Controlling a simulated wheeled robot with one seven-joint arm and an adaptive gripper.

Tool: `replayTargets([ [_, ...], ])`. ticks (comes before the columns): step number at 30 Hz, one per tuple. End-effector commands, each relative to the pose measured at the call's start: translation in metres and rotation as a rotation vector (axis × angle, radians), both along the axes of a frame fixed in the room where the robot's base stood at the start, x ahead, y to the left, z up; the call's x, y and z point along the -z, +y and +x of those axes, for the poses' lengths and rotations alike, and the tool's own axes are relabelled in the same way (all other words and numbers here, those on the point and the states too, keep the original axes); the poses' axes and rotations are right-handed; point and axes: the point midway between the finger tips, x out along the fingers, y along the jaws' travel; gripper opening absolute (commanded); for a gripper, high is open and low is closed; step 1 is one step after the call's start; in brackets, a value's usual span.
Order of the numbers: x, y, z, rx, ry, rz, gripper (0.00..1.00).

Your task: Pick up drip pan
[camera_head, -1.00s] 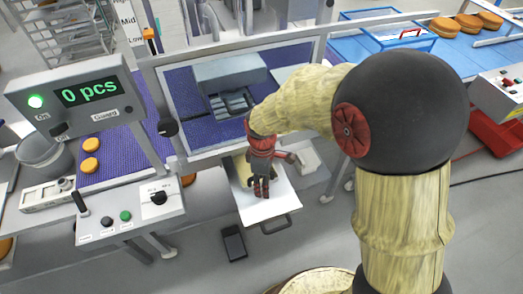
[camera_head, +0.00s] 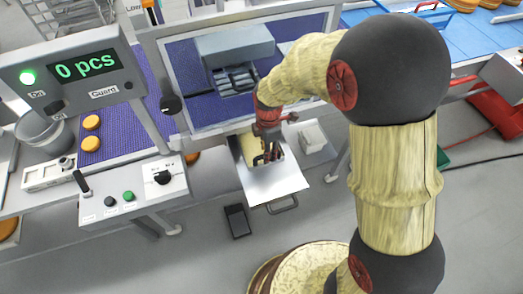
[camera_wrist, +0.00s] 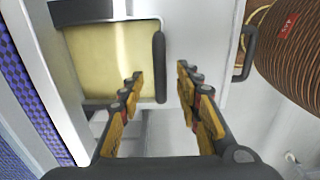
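A shallow pan with a yellowish inside and dark edges, seemingly the drip pan (camera_wrist: 112,62), lies at the upper left of the wrist view. A dark bar handle (camera_wrist: 159,67) runs along its right side. In the head view the pan (camera_head: 246,148) shows partly below the purple conveyor, with a silver plate (camera_head: 270,188) in front of it. My gripper (camera_wrist: 160,78) is open and empty. Its fingertips straddle the line of the dark handle in the wrist view; I cannot tell whether they touch it. The gripper also shows above the pan in the head view (camera_head: 269,158).
The silver plate has a loop handle (camera_head: 284,205) at its front. A white box (camera_head: 312,137) is right of the pan. The control panel (camera_head: 135,192) stands left. A dark flat object (camera_head: 237,221) lies on the open floor in front.

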Motion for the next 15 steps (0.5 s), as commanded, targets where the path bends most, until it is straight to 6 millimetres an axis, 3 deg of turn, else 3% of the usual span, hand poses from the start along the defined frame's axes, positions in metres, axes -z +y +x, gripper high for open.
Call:
replayTargets([
  [1, 0.013, -0.001, -0.001, 0.001, 0.003, -0.001, 0.34],
  [6, 0.033, -0.001, 0.000, 0.001, 0.002, -0.001, 0.34],
  [15, 0.034, -0.001, 0.000, 0.001, 0.001, 0.000, 0.31],
])
